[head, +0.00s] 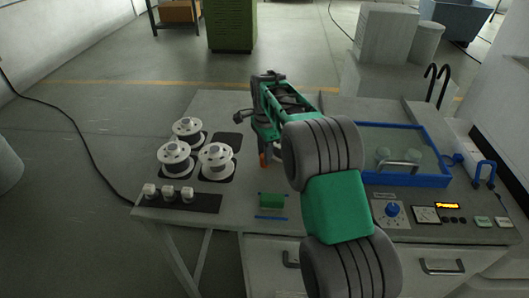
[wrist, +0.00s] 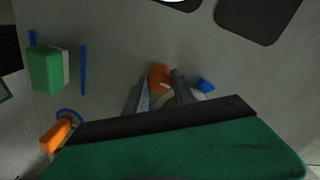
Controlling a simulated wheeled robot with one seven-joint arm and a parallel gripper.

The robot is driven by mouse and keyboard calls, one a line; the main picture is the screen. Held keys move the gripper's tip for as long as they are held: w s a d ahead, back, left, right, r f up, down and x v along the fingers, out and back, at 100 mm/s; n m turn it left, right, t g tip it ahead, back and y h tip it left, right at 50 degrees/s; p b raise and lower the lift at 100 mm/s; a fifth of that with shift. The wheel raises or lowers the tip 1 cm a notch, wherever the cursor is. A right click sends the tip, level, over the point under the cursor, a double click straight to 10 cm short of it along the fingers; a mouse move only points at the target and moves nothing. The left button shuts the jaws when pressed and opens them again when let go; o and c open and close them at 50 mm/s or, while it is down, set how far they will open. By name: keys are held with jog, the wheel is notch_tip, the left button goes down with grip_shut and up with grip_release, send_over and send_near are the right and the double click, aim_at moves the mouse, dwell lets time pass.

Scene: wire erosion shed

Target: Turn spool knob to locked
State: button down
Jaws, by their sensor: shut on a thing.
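My gripper (wrist: 160,95) is low over the grey table top, its two fingers shut on an orange knob (wrist: 160,76). The knob's orange end shows between and just beyond the fingertips, with a blue part (wrist: 205,85) at its right. In the head view the orange (head: 263,160) shows just below my gripper (head: 264,150). Most of the knob is hidden by the fingers, and its marking cannot be read. A second orange handle (wrist: 55,135) with a blue ring stands at lower left in the wrist view, partly hidden by my gripper body.
White spools (head: 174,158) stand on dark pads to the left. A green block (head: 271,201) lies between blue strips in front. A blue-framed clear-lidded box (head: 440,181) and a panel with a blue knob (head: 392,209) are at right. Small white knobs (head: 168,193) line the left front.

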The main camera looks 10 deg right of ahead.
jog(key=m, duration=0.6)
jog(key=shift+m, duration=0.4)
dwell(0.3)
jog(key=c, duration=1.1)
grip_release()
jog(key=shift+o, duration=0.2)
